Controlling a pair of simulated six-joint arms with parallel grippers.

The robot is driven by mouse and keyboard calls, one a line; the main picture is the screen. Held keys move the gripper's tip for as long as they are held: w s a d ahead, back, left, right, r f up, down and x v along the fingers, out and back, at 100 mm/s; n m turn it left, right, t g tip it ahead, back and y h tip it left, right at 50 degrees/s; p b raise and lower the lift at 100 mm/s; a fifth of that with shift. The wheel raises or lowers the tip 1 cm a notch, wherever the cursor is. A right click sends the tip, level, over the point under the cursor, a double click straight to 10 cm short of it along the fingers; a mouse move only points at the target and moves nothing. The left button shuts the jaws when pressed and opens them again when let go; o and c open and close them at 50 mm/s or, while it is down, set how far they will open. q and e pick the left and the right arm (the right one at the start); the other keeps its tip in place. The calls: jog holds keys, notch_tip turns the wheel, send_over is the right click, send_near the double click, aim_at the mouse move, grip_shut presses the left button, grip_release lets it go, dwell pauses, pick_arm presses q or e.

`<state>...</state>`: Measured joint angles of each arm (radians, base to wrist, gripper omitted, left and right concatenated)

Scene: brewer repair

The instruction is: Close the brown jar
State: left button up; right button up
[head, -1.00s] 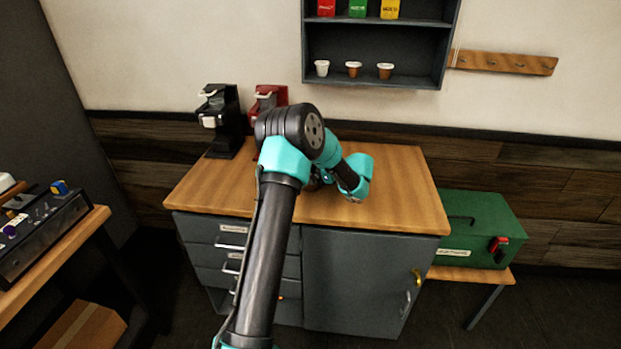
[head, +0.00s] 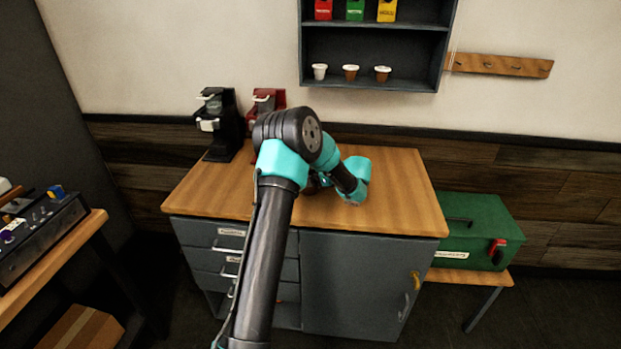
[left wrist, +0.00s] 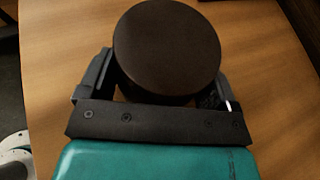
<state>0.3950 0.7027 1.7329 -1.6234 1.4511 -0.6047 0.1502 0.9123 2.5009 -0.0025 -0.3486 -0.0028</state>
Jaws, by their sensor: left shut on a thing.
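A round, dark brown, flat-topped piece (left wrist: 167,45) fills the space between the fingers in the left wrist view. It looks like the lid of the brown jar; whether the jar body is under it is hidden. My left gripper (left wrist: 165,78) is shut on its sides. In the head view my left arm reaches over the wooden counter top (head: 405,195), and its wrist hides the gripper and what it holds. My right gripper is not in view.
A black brewer (head: 222,125) and a red brewer (head: 266,102) stand at the counter's back left. A wall shelf (head: 410,60) with several cups hangs above. A green toolbox (head: 485,225) sits on a lower bench at right. The counter's right part is clear.

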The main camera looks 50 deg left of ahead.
pick_arm(q)
jog(key=shift+r, duration=0.15)
jog(key=shift+r, duration=1.3)
jog(key=s+d+r, duration=0.2)
jog(key=s+d, duration=0.8)
jog(key=d, duration=0.2)
jog(key=shift+s, duration=0.4)
